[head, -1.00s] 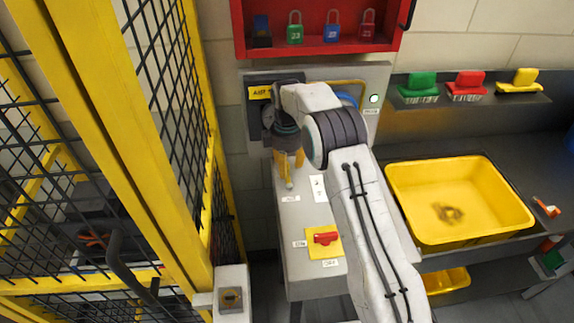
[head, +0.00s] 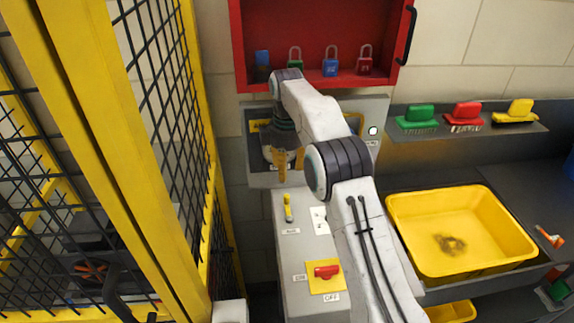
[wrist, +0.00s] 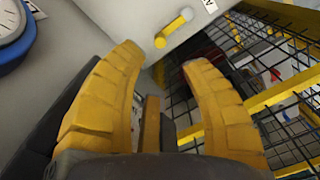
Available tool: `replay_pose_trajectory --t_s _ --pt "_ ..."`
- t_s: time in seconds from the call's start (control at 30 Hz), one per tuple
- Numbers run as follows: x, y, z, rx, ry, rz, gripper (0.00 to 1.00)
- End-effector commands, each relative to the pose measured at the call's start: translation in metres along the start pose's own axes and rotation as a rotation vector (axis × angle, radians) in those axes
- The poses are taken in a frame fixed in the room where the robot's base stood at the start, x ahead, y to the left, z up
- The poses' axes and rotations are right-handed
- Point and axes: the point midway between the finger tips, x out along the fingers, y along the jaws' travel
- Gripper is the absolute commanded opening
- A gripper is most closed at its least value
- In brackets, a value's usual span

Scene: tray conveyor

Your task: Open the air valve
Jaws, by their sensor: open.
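The air valve's small yellow lever (head: 287,202) sits on the sloping grey cabinet top, above a small label, and lies roughly up and down in the picture. In the wrist view the lever (wrist: 172,30) shows as a short yellow bar with a pale grey end, beyond my fingertips. My gripper (head: 281,166) hangs above and behind the lever in the head view, apart from it. In the wrist view my gripper (wrist: 166,62) has its two yellow fingers spread with nothing between them.
A red switch (head: 326,271) on a yellow plate is lower on the cabinet. A blue-rimmed gauge (wrist: 12,28) is at the wrist view's left. A yellow mesh fence (head: 165,200) stands left, a red lock box (head: 310,85) above, and a yellow tub (head: 470,262) right.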

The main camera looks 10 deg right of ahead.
Motion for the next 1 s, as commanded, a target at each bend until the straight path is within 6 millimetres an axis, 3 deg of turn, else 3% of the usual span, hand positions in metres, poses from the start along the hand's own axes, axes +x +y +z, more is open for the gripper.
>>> replay_pose_trajectory --t_s 0.23,0.87,1.0 --pt "-0.009 0.000 0.000 0.000 0.000 0.000 0.42" --pt "-0.010 0.000 0.000 0.000 0.000 0.000 0.42" --pt "-0.028 -0.006 0.009 0.048 0.011 0.016 0.42"
